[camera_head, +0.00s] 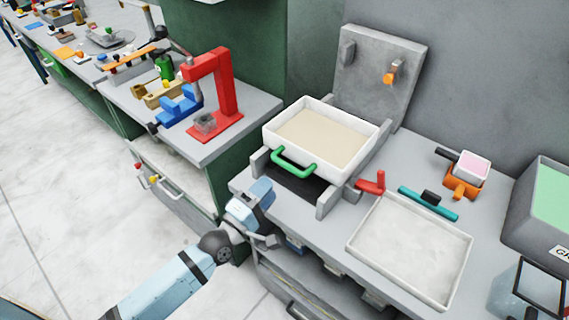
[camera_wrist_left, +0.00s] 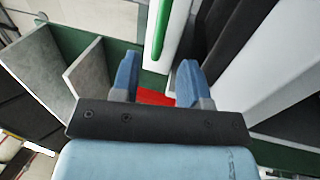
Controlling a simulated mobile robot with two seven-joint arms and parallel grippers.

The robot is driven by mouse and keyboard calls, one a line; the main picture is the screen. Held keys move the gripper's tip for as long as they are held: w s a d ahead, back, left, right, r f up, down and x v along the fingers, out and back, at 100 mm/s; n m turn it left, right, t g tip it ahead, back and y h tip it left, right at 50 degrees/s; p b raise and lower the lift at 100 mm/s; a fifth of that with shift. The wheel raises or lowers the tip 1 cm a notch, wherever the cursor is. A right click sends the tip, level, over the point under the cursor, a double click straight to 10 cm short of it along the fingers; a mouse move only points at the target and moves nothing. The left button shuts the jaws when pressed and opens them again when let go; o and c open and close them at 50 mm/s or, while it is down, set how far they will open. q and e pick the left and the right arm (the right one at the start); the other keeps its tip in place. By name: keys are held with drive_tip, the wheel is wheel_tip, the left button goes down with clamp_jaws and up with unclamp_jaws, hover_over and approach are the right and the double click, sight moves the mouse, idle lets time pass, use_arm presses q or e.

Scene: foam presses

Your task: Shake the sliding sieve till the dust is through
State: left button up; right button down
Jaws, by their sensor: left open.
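The sliding sieve (camera_head: 366,147) is a white tray with beige material (camera_head: 322,137) in it. It sits between grey side rails on the bench, with a green handle (camera_head: 294,162) on its front. My left gripper (camera_head: 266,190) is open and empty, in front of and below the handle, apart from it. In the left wrist view, the blue fingers of my left gripper (camera_wrist_left: 158,78) are spread, and the green handle (camera_wrist_left: 163,28) shows beyond them. Whether dust lies under the sieve is hidden. My right gripper is not in view.
A grey upright plate (camera_head: 378,80) stands behind the sieve. To the right lie a white tray (camera_head: 412,248), a red handle (camera_head: 371,183), a teal bar (camera_head: 428,204) and a grey bin (camera_head: 517,215). A red press (camera_head: 222,90) stands on the left bench.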

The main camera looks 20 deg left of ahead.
sight(288, 164)
use_arm(q)
drive_tip(key=p+x, duration=0.1)
drive_tip(key=x, duration=0.7)
drive_tip(key=shift+w, duration=0.35)
clamp_jaws()
drive_tip(key=x, duration=0.2)
drive_tip(key=f+b+x, duration=0.1)
drive_tip(key=x, duration=0.2)
drive_tip(key=b+x, duration=0.1)
drive_tip(key=x, duration=0.2)
drive_tip(key=shift+w+f, duration=0.15)
drive_tip(key=shift+f, duration=0.2)
drive_tip(key=shift+w+d+r, duration=0.1)
drive_tip(key=shift+w, duration=0.05)
drive_tip(key=shift+r, duration=0.15)
